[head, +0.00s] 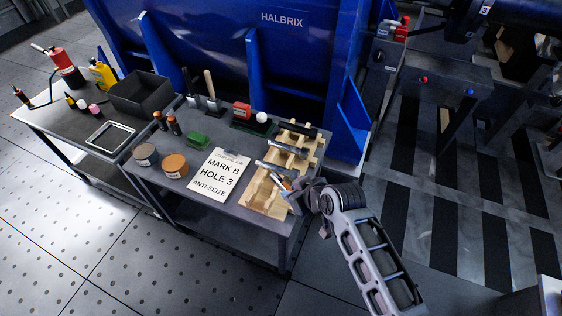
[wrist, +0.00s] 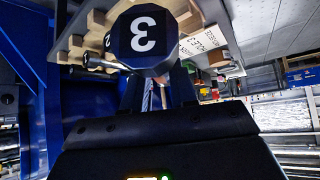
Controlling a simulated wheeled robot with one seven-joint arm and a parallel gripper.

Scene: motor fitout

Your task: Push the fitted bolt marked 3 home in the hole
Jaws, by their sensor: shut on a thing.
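The bolt marked 3 shows in the wrist view as a dark faceted head (wrist: 146,38) with a white 3, close in front of my gripper (wrist: 158,90). My gripper is shut on this bolt. In the head view my gripper (head: 294,190) is at the near right side of the wooden bolt rack (head: 266,202), on the right end of the bench. Whether the held bolt still touches the rack I cannot tell. Other metal bolts (head: 287,147) lie across the rack farther back. I cannot make out the hole in either view.
The blue HALBRIX machine (head: 225,55) stands behind.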

